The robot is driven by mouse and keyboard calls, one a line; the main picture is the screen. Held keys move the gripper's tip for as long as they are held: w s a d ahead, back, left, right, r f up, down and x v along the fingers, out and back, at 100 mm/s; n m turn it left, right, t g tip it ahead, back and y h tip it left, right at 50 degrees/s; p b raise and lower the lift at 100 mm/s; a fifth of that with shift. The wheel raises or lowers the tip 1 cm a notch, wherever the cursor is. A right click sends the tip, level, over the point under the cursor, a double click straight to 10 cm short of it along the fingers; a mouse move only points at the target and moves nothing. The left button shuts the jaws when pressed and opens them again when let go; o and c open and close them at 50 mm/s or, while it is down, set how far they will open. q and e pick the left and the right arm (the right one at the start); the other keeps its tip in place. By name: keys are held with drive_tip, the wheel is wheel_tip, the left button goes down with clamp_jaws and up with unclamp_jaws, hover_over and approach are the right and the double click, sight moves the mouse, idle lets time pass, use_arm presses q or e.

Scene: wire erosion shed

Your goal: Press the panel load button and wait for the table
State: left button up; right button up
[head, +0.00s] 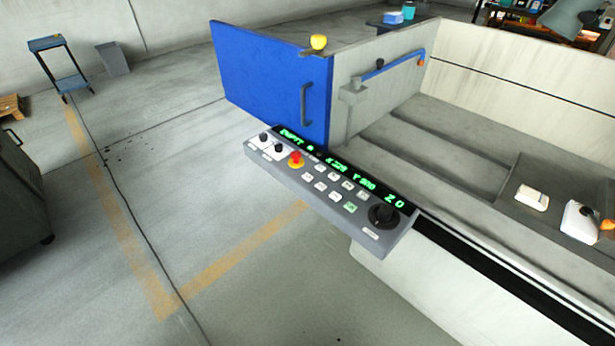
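The control panel (325,183) is a grey tilted box at the near corner of the machine. It has a green lit readout, a red emergency stop (296,159), two black knobs at the left, several small pale buttons (334,185) and a black dial (383,215). One button is greenish (350,208). The button labels are too small to read, so I cannot tell which is load. The machine table (440,150) lies inside the pale tank behind the panel. Neither gripper is in view.
A blue door (265,80) with a handle stands open left of the tank. A blue arm (385,68) reaches over the tank. A blue trolley (58,65) and grey bin (112,58) stand far left. A dark cabinet (18,200) is at left. The floor before the panel is clear.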

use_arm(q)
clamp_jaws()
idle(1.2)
